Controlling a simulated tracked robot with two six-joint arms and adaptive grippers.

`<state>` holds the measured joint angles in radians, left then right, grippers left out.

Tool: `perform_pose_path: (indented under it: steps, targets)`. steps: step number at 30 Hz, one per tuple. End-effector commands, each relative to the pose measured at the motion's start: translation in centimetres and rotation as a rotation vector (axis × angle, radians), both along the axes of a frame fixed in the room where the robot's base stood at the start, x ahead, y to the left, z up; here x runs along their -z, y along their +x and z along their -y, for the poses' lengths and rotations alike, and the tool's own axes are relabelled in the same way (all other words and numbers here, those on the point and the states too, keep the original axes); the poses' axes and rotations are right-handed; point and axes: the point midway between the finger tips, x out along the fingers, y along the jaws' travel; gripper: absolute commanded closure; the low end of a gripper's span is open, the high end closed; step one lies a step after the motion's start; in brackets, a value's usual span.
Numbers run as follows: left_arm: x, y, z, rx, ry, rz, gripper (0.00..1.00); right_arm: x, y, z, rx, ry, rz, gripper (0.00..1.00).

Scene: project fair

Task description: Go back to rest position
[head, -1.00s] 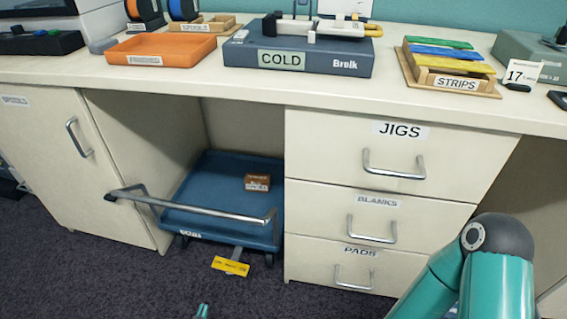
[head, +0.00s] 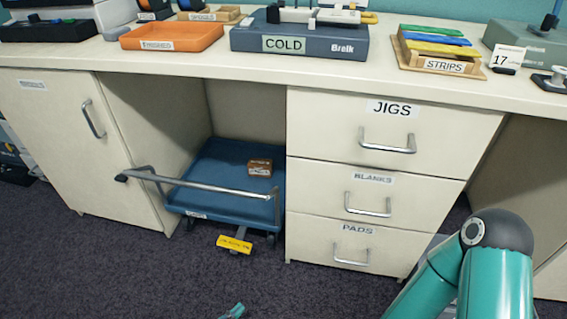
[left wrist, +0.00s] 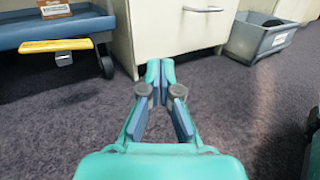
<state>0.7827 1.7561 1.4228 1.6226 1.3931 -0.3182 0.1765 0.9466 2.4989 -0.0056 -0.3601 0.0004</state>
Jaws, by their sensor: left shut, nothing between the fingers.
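My left gripper (left wrist: 160,72) fills the middle of the left wrist view, its teal and blue-grey fingers together at the tips with nothing between them. It is above the dark carpet, in front of the pale drawer unit. In the head view only a small teal bit of the left gripper (head: 233,311) shows at the bottom edge. My right arm shows as teal links at the lower right of the head view. Its gripper is out of the picture.
A blue cart (head: 225,203) with a small brown box (head: 259,168) stands under the workbench (head: 250,76); its yellow pedal (head: 234,245) sticks out. Drawers labelled JIGS (head: 392,108), BLANKS and PADS are shut. A grey bin (left wrist: 262,38) stands right of them. Carpet in front is clear.

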Motion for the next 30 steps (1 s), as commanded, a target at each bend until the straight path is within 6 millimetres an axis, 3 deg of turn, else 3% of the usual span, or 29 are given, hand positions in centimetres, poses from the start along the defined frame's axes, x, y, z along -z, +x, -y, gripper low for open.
perform_pose_path:
  steps: [5,9,12,15,18,22,30]
  targets:
    - [-1.0,-4.2,5.4,0.349,0.123,-0.081,1.0,0.0,0.0,0.0,0.0,0.0,0.0,0.12]
    - [-1.9,-10.8,8.3,0.724,0.334,-0.119,1.0,0.0,0.0,0.0,0.0,0.0,0.0,0.12]
    - [-2.4,-16.0,7.8,1.012,0.578,-0.088,1.0,0.0,0.0,0.0,0.0,0.0,0.0,0.12]
    - [-2.9,-19.2,5.4,1.233,0.849,0.01,1.0,0.0,0.0,0.0,0.0,0.0,0.0,0.12]
    - [-3.8,-19.9,3.1,1.362,1.094,0.157,1.0,0.0,0.0,0.0,0.0,0.0,0.0,0.12]
    - [-5.4,-18.9,1.6,1.425,1.337,0.365,1.0,0.0,0.0,0.0,0.0,0.0,0.0,0.12]
    - [-10.2,-15.8,2.2,1.362,1.634,0.777,1.0,0.0,0.0,0.0,0.0,0.0,0.0,0.12]
